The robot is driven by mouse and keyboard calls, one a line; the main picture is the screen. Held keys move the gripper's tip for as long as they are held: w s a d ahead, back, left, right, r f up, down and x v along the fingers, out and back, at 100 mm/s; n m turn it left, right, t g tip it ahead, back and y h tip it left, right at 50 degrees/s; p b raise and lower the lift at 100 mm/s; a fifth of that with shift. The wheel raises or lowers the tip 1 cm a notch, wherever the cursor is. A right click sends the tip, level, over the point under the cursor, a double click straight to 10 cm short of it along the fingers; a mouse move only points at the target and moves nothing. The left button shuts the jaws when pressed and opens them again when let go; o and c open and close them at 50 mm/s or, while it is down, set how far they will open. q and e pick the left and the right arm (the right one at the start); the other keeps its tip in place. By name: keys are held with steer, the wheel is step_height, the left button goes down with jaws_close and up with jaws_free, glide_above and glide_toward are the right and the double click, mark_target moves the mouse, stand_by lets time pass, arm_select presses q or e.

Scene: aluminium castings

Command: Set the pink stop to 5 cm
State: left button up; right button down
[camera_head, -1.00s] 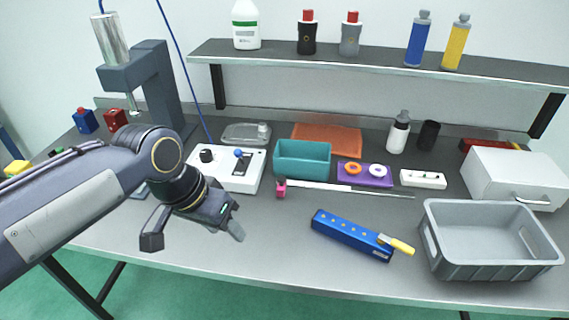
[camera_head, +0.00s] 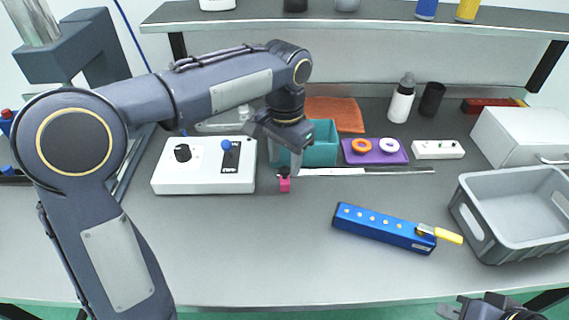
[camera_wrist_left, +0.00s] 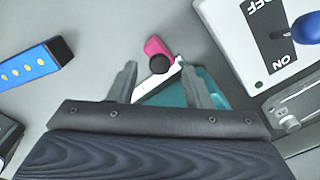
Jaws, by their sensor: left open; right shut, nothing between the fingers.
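The pink stop (camera_head: 285,185), with a black knob on it, sits at the left end of a thin pale rail (camera_head: 345,172) on the table. My left gripper (camera_head: 273,155) is open and hangs just above and behind the stop. In the left wrist view the pink stop (camera_wrist_left: 154,45) and its black knob lie beyond and between the open fingertips (camera_wrist_left: 157,68); whether they touch is unclear. The rail's scale marks are too small to read. My right gripper (camera_head: 470,305) is shut and empty at the bottom right edge, partly cut off.
A white switch box (camera_head: 205,180) stands left of the stop. A teal bin (camera_head: 322,150) is behind it and a purple tray (camera_head: 375,158) with rings is behind the rail. A blue block (camera_head: 380,228) with a yellow handle and a grey crate (camera_head: 515,210) lie right. The front table is clear.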

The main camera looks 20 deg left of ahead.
arm_select(q)
steer(key=shift+f, duration=0.85)
steer(key=shift+d+r, duration=0.1)
jaws_close()
